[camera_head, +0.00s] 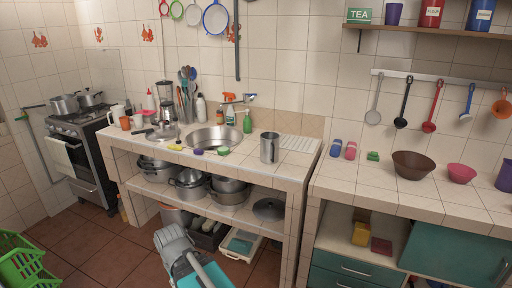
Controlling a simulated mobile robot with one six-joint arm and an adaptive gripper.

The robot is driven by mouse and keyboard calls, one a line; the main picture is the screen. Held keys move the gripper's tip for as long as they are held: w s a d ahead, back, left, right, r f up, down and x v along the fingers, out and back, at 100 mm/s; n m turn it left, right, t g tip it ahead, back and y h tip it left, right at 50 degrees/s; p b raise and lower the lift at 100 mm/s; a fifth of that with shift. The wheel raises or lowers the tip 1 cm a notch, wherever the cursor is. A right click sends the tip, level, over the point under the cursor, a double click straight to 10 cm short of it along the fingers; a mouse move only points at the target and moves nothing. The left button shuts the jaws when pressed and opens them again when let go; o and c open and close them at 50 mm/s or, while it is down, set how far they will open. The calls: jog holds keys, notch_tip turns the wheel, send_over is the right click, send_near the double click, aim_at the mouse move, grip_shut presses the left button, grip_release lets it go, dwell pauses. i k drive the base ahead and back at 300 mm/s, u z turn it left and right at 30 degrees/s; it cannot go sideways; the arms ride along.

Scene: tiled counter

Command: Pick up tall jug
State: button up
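A tall metal jug (269,147), silver and cylindrical, stands upright near the front right corner of the tiled sink counter (250,172). It is right of the sink, and nothing touches it from above. A grey part of my own arm shows at the bottom centre, well below and in front of the counter. My gripper's fingers cannot be made out in this view.
A green sponge (223,151) is near the sink. A brown bowl (413,165) sits on the right counter. Pots fill the shelf below.

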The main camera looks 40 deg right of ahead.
aim_at(270, 141)
jog(key=z, duration=0.2)
jog(key=i, duration=0.7)
jog(key=z, duration=0.85)
jog(key=i, duration=0.55)
jog(key=z, duration=0.35)
jog(key=k, duration=0.9)
jog(key=z, duration=0.15)
jog(key=i, duration=0.45)
jog(key=u, duration=0.05)
